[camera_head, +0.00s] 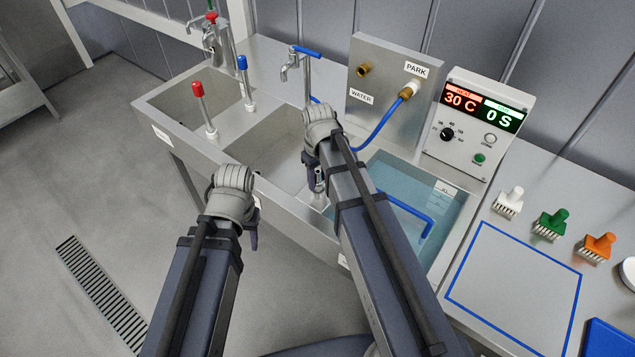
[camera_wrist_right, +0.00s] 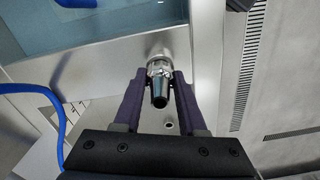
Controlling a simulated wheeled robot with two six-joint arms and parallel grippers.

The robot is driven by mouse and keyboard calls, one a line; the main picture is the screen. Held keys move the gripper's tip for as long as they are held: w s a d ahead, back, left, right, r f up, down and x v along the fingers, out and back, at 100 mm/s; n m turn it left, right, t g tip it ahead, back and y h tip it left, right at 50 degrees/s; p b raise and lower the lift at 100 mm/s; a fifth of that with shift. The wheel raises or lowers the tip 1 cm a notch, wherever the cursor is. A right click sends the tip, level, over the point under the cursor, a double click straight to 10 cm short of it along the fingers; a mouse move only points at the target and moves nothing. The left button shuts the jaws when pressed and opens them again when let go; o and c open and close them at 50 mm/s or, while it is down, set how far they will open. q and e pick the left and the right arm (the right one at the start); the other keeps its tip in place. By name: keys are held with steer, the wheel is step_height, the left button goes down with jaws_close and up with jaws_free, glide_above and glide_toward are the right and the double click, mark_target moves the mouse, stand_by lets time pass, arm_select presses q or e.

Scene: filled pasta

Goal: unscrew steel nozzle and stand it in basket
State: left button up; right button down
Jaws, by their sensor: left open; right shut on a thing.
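The steel nozzle (camera_wrist_right: 159,84) is a tapered metal piece with a ribbed collar and a dark tip. In the right wrist view it sits between the purple fingers of my right gripper (camera_wrist_right: 159,88), which is shut on it. A grey metal part shows just behind the collar; I cannot tell whether the nozzle is still joined to it. In the head view my right gripper (camera_head: 318,178) is over the middle sink basin, partly hidden by its own arm. My left gripper (camera_head: 254,228) is open, in front of the sink's front edge, mostly hidden behind its wrist. I cannot clearly make out a basket.
A water bath (camera_head: 452,232) with a bent blue bar (camera_head: 412,210) lies right of the basin. A control box (camera_head: 478,125) reads 30 C and 0 S. Taps stand behind the basins. White, green and orange brushes (camera_head: 551,224) lie near a blue-outlined square (camera_head: 515,290).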

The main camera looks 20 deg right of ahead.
mark_target(318, 172)
steer(key=n, duration=0.5)
steer(key=shift+n, duration=1.8)
steer(key=shift+n, duration=1.1)
steer(key=shift+r+p, duration=0.8)
steer(key=shift+p, duration=0.05)
steer(key=shift+r+p, duration=1.95)
steer(key=shift+r, duration=0.05)
